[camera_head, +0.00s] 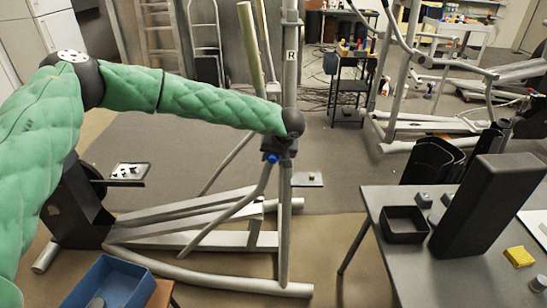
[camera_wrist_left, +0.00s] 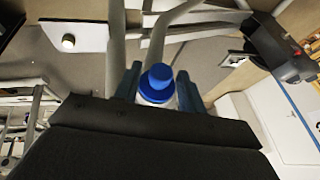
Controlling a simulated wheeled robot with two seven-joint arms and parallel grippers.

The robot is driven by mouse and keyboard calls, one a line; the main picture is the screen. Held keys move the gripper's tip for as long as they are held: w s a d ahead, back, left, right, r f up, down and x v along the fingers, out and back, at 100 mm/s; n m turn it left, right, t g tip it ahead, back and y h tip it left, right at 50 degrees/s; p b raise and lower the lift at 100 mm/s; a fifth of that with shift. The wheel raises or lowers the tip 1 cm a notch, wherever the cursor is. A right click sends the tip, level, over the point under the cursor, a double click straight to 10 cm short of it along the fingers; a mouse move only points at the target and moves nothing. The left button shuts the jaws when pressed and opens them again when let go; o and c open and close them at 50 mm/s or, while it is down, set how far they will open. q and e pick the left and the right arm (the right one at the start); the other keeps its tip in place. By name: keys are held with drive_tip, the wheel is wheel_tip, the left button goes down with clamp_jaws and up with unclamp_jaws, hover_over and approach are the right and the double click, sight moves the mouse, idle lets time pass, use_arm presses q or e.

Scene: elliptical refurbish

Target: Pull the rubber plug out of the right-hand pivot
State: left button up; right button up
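The right-hand pivot is on the elliptical frame at the grey upright marked R (camera_head: 291,75). The blue rubber plug (camera_head: 271,158) shows at the top of a sloping grey tube, just under my left gripper (camera_head: 281,149). In the left wrist view, the plug (camera_wrist_left: 158,82) has a round blue knob above a wider blue ring, with a white part below. My left gripper's fingers (camera_wrist_left: 160,88) stand on either side of it. The fingers look open, with a narrow gap beside the knob; contact at the ring is unclear. My right gripper is in neither view.
A grey table (camera_head: 385,265) at the right holds a black open tray (camera_head: 404,224), a tall dark block (camera_head: 487,205) and a yellow sponge (camera_head: 519,256). A blue bin (camera_head: 112,283) is at lower left. The elliptical's tubes surround my left gripper closely.

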use_arm(q)
drive_tip(key=shift+r, duration=0.1)
clamp_jaws()
drive_tip(key=shift+s, duration=0.15)
idle(0.3)
drive_tip(key=shift+s, duration=0.95)
drive_tip(key=s+b, duration=0.2)
drive_tip(key=s, duration=0.4)
drive_tip(key=shift+s, duration=0.1)
idle(0.4)
